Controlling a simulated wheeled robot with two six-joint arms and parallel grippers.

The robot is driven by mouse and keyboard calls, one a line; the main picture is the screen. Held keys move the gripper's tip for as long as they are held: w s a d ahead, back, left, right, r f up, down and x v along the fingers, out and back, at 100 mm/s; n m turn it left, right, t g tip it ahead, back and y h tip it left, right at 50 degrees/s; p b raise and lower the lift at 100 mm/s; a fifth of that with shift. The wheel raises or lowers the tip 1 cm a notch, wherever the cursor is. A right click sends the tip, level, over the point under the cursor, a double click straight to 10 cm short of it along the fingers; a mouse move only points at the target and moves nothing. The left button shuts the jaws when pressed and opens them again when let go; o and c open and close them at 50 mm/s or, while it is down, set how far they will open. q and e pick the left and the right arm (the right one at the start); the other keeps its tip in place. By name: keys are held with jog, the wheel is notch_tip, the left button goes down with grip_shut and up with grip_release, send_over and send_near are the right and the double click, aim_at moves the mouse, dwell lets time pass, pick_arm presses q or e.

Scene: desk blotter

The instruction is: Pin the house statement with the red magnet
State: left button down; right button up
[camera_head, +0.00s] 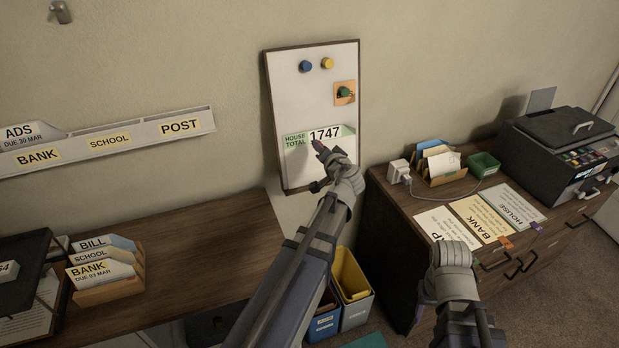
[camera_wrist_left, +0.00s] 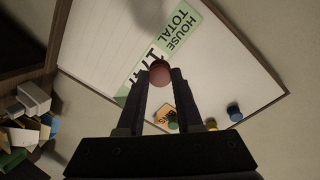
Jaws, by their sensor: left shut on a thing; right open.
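The house statement (camera_head: 297,158), a white sheet with a green header reading HOUSE TOTAL 1747, lies flat on the whiteboard (camera_head: 294,84) at its lower part. It also shows in the left wrist view (camera_wrist_left: 178,32). My left gripper (camera_head: 321,150) is shut on the red magnet (camera_wrist_left: 159,72), a round reddish piece between its fingertips. It holds the magnet in front of the sheet by the printed number; I cannot tell whether the magnet touches it. My right gripper (camera_head: 453,256) is open at the lower right, before the cabinet; its fingers are hard to make out.
Blue (camera_head: 305,66) and yellow (camera_head: 327,63) magnets sit high on the board, with a green magnet (camera_head: 344,91) on an orange card below. A wooden desk (camera_head: 200,259) stands left. The cabinet at right bears papers (camera_head: 479,219), a sorter (camera_head: 437,162) and a printer (camera_head: 562,150).

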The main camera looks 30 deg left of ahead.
pick_arm(q)
jog(key=shift+n+g+y, duration=0.5)
jog(key=shift+n+y, duration=0.1)
jog(key=shift+n, duration=0.1)
jog(key=s+a+f+b, duration=0.2)
jog(key=f, duration=0.1)
jog(key=shift+s+a, duration=0.3)
jog(key=shift+a, duration=0.05)
pick_arm(e)
notch_tip(320, 180, down, 3)
jog(key=shift+f, duration=0.15)
pick_arm(q)
jog(key=shift+b+x, duration=0.55)
jog(key=shift+x, duration=2.25)
pick_arm(e)
jog(key=shift+f, duration=0.6)
pick_arm(q)
jog(key=shift+w+a, duration=0.4)
jog(key=shift+w, duration=0.1)
pick_arm(e)
jog(key=shift+f, duration=0.15)
pick_arm(q)
jog(key=c, duration=0.5)
grip_release()
